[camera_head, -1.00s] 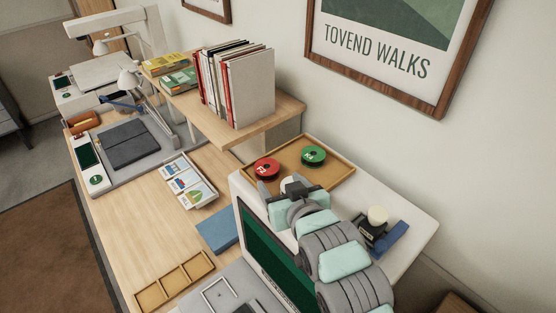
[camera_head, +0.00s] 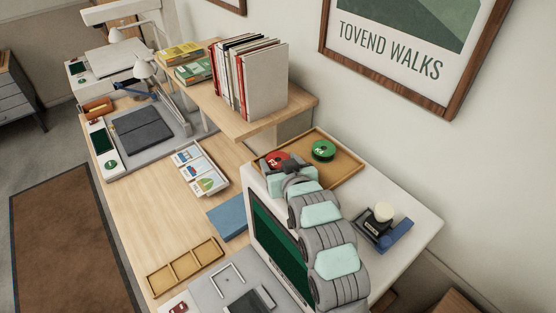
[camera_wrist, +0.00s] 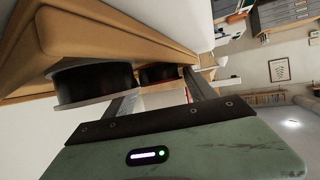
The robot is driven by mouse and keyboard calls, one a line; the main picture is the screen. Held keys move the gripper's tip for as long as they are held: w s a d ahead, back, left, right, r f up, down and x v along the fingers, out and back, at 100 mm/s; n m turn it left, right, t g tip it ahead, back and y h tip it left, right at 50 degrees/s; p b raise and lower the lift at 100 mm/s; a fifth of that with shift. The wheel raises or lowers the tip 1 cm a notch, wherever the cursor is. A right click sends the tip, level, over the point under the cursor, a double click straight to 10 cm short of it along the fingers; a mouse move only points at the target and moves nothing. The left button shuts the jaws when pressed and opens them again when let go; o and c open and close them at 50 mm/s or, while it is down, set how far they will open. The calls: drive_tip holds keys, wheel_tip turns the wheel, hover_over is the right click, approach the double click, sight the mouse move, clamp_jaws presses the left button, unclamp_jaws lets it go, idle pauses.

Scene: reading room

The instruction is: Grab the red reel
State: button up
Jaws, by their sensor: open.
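The red reel (camera_head: 276,159) lies flat in the left part of a shallow wooden tray (camera_head: 350,169). A green reel (camera_head: 323,150) lies to its right in the same tray. My gripper (camera_head: 282,172) is open, close beside the red reel, and hides its near edge. In the wrist view, one dark reel (camera_wrist: 160,73) shows in the gap between my open fingers (camera_wrist: 160,88). Another dark reel (camera_wrist: 95,84) is nearer, left of the fingers. Their coloured faces are hidden there, so I cannot tell which is which. I cannot tell whether a finger touches a reel.
The tray sits on a white housing (camera_head: 408,214) with a dark green screen. A shelf with upright books (camera_head: 262,85) stands just behind and left. An ink bottle in a holder (camera_head: 380,218) is at the right. The wall is close behind the tray.

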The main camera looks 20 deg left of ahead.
drive_tip(key=shift+c, duration=0.6)
drive_tip(key=c, duration=1)
drive_tip(key=shift+o, duration=0.2)
drive_tip(key=shift+r, duration=0.1)
